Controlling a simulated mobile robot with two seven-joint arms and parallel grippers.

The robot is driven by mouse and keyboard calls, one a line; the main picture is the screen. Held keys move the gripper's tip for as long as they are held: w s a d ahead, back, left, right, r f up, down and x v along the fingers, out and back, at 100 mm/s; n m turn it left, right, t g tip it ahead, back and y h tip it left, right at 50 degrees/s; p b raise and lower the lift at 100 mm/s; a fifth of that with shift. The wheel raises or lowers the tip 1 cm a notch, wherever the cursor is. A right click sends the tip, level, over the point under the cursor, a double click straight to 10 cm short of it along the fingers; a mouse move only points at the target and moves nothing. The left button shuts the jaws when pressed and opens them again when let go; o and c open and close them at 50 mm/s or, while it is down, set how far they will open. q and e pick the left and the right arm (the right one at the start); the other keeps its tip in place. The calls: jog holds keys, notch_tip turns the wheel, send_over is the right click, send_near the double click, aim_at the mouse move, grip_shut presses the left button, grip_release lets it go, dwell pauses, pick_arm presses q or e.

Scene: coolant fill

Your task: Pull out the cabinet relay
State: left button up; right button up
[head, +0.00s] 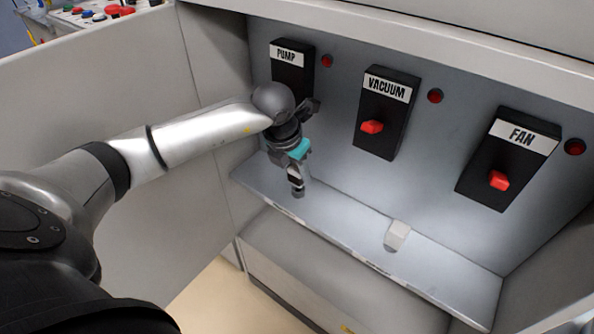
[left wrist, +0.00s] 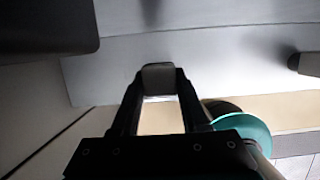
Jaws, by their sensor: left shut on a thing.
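My left gripper (head: 297,188) points down just above or at the inner shelf of the cabinet, below the PUMP switch. In the left wrist view the left gripper (left wrist: 158,80) is shut on a small grey relay block (left wrist: 158,74), held between its fingertips. In the head view the fingers mostly hide this block. I cannot tell whether it still touches the shelf (head: 340,222). A second pale block (head: 397,235) sits on the shelf farther right, apart from the gripper. My right gripper is in neither view.
The back panel carries black switch boxes: PUMP (head: 291,70), partly behind my arm, VACUUM (head: 386,112) and FAN (head: 508,160). Red knobs and red lamps (head: 435,96) stick out there. A cabinet side wall (head: 110,90) stands at left. The shelf between the two blocks is clear.

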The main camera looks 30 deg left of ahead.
aim_at(297, 168)
pick_arm(q)
jog(key=shift+r+p, duration=1.1)
jog(key=shift+r, duration=0.45)
jog(key=shift+s, duration=0.1)
